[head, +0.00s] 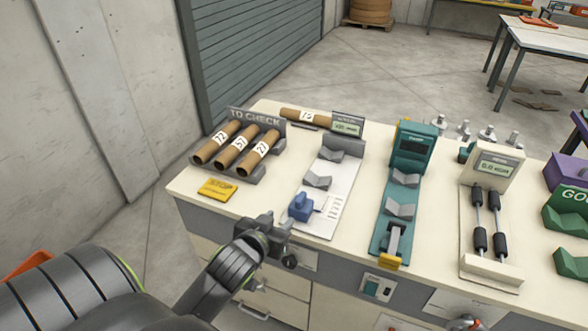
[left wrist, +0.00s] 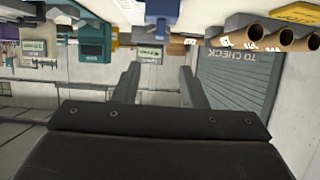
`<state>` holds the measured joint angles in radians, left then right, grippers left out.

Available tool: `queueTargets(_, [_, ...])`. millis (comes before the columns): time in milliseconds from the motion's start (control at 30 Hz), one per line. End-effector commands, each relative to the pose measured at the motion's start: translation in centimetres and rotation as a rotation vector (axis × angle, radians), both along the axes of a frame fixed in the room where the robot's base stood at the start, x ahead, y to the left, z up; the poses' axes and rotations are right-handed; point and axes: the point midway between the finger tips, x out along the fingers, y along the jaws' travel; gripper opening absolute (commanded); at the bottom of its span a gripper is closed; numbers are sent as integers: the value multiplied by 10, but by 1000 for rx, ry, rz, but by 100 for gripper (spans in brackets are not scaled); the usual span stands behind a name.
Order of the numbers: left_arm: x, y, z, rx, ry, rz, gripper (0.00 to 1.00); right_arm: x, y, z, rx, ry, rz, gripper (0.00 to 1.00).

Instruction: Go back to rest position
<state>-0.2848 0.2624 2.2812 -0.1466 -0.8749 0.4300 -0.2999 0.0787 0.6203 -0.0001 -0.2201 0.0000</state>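My left gripper (head: 284,243) is at the front edge of the workbench (head: 275,190), left of centre, apart from the tubes. In the left wrist view, which is upside down, its two fingers stand apart with nothing between them (left wrist: 158,88). Three brown cardboard tubes (head: 237,147) with number labels lie side by side on the TO CHECK rack (head: 255,118). They also show in the left wrist view (left wrist: 288,40). Another brown tube (head: 305,116) lies behind, beside a small display (head: 347,124). I cannot make out my right gripper in either view.
The bench holds a white measuring fixture with a blue block (head: 300,206), a teal station (head: 412,147), a scale with two black-rollered rods (head: 497,165) and green holders (head: 567,220). A yellow STOP plate (head: 217,189) lies before the tubes. Drawers (head: 275,285) face the front.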

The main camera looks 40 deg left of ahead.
Motion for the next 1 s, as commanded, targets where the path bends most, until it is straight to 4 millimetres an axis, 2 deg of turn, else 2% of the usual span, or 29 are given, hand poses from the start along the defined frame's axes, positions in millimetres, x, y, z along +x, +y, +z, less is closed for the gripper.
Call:
queueTargets(233, [0,0,-1,0,2,0,38,0,0,0,0,0,0,36])
queueTargets(367, [2,4,-24,2,43,2,38,0,0,0,0,0,0,36])
queueTargets(467, [3,9,-67,6,117,2,38,0,0,0,0,0,0,36])
queueTargets(667, [-15,19,-180,11,309,-7,38,0,-1,0,-1,0,0,36])
queueTargets(800, [-45,22,-257,8,443,-19,38,0,-1,0,-1,0,0,36])
queueTargets(867, [-62,21,-288,4,500,-25,38,0,-1,0,-1,0,0,36])
queueTargets(1000, [-112,17,-356,-8,633,-41,38,0,-1,0,-1,0,1,36])
